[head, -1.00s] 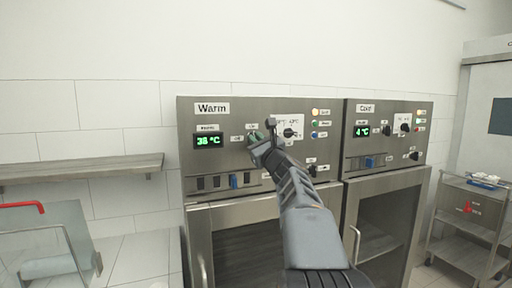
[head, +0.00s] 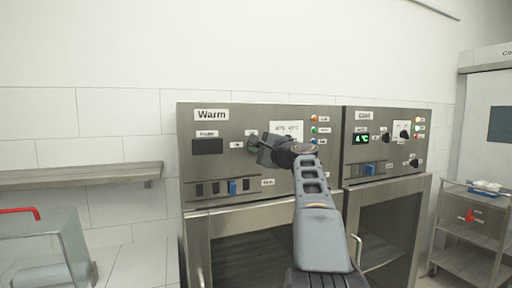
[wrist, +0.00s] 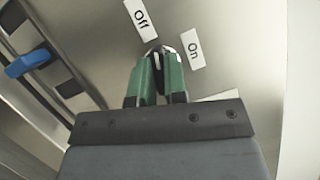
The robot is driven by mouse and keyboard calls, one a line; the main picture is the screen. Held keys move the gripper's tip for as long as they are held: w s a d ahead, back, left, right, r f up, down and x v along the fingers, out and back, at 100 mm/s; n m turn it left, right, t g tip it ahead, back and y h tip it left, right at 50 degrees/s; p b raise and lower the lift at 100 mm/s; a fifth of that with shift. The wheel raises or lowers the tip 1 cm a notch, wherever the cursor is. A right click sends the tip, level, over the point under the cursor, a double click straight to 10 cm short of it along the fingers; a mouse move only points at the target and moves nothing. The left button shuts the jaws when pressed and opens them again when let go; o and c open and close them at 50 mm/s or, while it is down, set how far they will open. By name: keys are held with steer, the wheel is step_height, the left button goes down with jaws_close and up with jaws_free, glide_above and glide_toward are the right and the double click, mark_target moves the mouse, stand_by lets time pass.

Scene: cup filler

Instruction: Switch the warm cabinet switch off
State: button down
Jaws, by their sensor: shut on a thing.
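The warm cabinet (head: 290,188) stands at centre, with a "Warm" label on its steel panel. Its display (head: 207,147) is dark. The switch is a dark knob (wrist: 159,74) between the "Off" label (wrist: 141,19) and the "On" label (wrist: 193,48). My gripper (head: 254,143) reaches to the panel right of the display and hides most of the knob in the head view. In the wrist view its green fingertips (wrist: 159,70) are shut on the knob, one on each side. The knob's exact pointing direction is largely hidden.
The cold cabinet (head: 390,180) adjoins on the right, its display (head: 361,139) lit green. A blue slider (head: 232,187) sits below the warm display. A wall shelf (head: 80,176) is at left and a steel cart (head: 470,225) at far right.

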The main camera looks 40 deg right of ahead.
steer(key=shift+n+g, duration=0.6)
steer(key=shift+n, duration=0.8)
steer(key=c, duration=1.2)
jaws_free()
steer(key=shift+o, duration=0.2)
steer(key=shift+s, duration=0.1)
steer(key=s+d+b, duration=0.2)
steer(key=s+b, duration=0.1)
steer(key=s, duration=1)
steer(key=shift+s+b, duration=0.2)
steer(key=shift+b, duration=0.1)
steer(key=shift+r, duration=0.1)
